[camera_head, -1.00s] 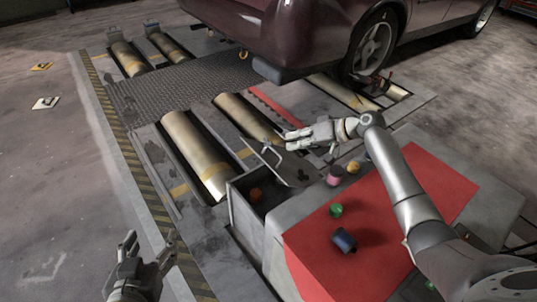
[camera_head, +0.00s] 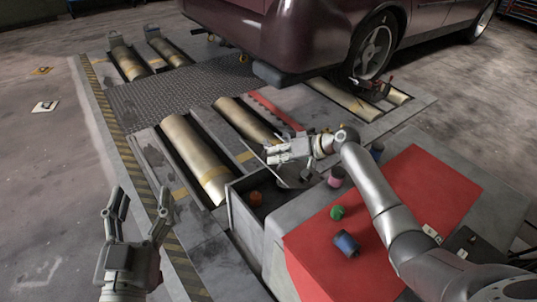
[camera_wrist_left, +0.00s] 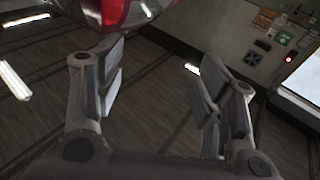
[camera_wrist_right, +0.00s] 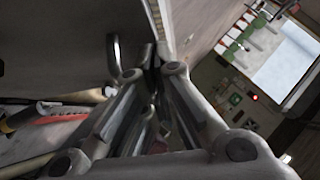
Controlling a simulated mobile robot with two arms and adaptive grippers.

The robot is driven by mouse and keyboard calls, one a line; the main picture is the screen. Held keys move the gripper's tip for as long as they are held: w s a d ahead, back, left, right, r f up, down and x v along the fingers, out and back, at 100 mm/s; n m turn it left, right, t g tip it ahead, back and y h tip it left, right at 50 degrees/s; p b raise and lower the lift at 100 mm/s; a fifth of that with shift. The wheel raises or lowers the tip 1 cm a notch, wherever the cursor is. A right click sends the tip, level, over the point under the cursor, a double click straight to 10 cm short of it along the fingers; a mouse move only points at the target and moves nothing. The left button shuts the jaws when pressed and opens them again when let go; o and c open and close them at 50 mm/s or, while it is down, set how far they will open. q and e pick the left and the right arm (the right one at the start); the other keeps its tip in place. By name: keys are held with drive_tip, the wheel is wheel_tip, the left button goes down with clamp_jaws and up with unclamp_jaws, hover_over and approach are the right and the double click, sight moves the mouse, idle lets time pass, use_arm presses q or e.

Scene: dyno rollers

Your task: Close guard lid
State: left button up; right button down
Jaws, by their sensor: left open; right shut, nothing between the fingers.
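The guard lid (camera_head: 292,183) is a grey panel, raised and tilted over the right side of an open grey box (camera_head: 243,222). My right gripper (camera_head: 269,154) is shut and empty, close to the lid and covering part of it in the head view. I cannot tell whether they touch. In the right wrist view a curved metal handle (camera_wrist_right: 114,52) on a dark panel lies beside the shut fingers (camera_wrist_right: 155,75). My left gripper (camera_head: 141,208) is open and empty, left of the box above the floor.
Rollers (camera_head: 195,155) and a maroon car (camera_head: 280,35) lie beyond.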

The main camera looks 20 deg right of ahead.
sight(266, 164)
drive_tip(key=shift+s+a+f, duration=0.1)
drive_tip(key=shift+a+f, duration=0.15)
drive_tip(key=shift+f, duration=0.05)
drive_tip(key=shift+s+a+f+h+p, duration=0.25)
drive_tip(key=shift+a+f+h+p, duration=0.15)
drive_tip(key=shift+a+f+p, duration=0.4)
use_arm(q)
drive_tip(key=f+g, duration=0.2)
drive_tip(key=f, duration=0.1)
drive_tip(key=a+f+g+y, duration=0.1)
drive_tip(key=f, duration=0.1)
drive_tip(key=shift+s+f, duration=0.1)
use_arm(e)
drive_tip(key=shift+n, duration=0.3)
drive_tip(key=a+f, duration=0.1)
drive_tip(key=f, duration=0.1)
drive_tip(key=a+f, duration=0.1)
drive_tip(key=shift+s+a+f, duration=0.2)
drive_tip(key=shift+s+f, duration=0.15)
drive_tip(key=shift+s, duration=0.05)
drive_tip(key=shift+d, duration=0.15)
